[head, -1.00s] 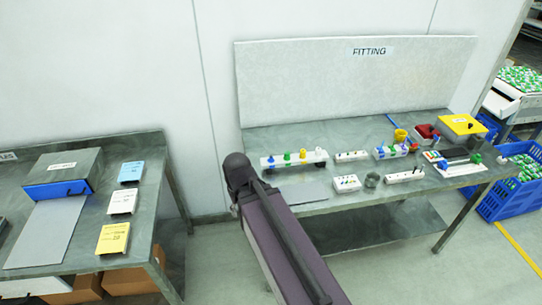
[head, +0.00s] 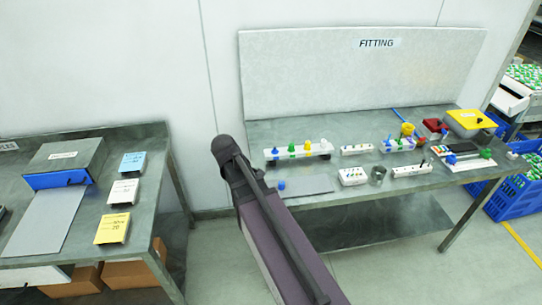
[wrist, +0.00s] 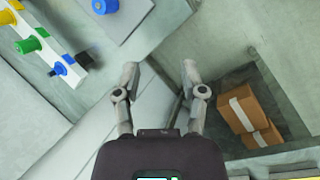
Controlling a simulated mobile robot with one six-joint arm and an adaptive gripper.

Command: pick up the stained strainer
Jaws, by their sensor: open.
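My gripper (wrist: 160,74) is open and empty in the wrist view, its two fingers apart over the front edge of a grey bench. In the head view my arm hides it. I cannot make out which item is the stained strainer. A white rack (head: 298,152) on the fitting bench (head: 425,183) holds blue, green and yellow pieces; a similar rack with coloured pieces (wrist: 42,45) lies left of my gripper in the wrist view. A grey cup (head: 378,174) stands near the bench's front.
White blocks, a yellow-topped box (head: 469,120) and a red item (head: 432,125) crowd the bench's right. A backboard (head: 360,75) stands behind. A second table (head: 150,145) is at left. Cardboard boxes (wrist: 247,110) lie low at right. A blue crate (head: 510,195) stands right.

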